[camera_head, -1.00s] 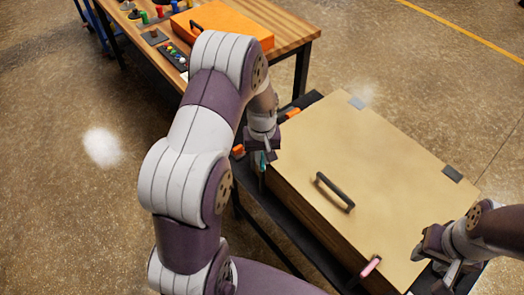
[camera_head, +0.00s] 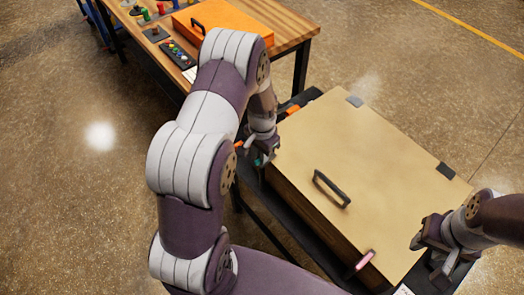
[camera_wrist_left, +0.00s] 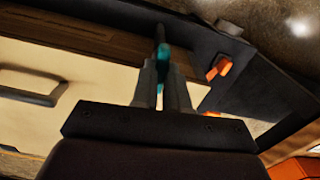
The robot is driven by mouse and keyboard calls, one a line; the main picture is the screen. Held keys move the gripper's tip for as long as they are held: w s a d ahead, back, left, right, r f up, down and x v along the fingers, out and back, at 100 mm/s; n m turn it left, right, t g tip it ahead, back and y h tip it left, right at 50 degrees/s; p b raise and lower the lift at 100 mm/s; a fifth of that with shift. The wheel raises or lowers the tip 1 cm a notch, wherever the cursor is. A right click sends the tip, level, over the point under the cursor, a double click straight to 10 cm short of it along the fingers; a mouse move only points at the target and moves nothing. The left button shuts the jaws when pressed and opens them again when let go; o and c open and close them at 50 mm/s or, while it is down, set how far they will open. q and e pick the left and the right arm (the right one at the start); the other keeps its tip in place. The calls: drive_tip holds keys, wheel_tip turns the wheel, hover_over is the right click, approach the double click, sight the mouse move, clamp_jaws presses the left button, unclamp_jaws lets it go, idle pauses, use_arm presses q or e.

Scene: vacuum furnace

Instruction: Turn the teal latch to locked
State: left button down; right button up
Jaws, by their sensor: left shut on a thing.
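The teal latch (camera_wrist_left: 163,62) is on the front side of the tan box, near its left corner, and stands between my left gripper's fingers in the left wrist view. My left gripper (camera_wrist_left: 161,80) is shut on it. In the head view my left gripper (camera_head: 262,154) hides most of the latch, and only a small teal part shows. The tan box's lid (camera_head: 375,165) lies closed with a dark handle (camera_head: 331,188). A pink latch (camera_head: 361,262) sits on the same front side, nearer the right corner. My right gripper (camera_head: 428,247) is beside the box's right end, apart from the pink latch.
The box stands on a dark cart (camera_head: 290,222). An orange part (camera_wrist_left: 219,69) is close beside my left gripper. A wooden table (camera_head: 290,28) with an orange case (camera_head: 235,22) and small coloured items stands behind left. Open floor lies at the left.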

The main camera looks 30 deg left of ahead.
use_arm(q)
drive_tip(key=shift+m, duration=0.6)
drive_tip(key=c, duration=1.1)
unclamp_jaws()
drive_tip(key=shift+c, duration=0.2)
wheel_tip(320, 180, up, 13)
drive_tip(key=shift+f, duration=0.15)
drive_tip(key=shift+w, duration=0.1)
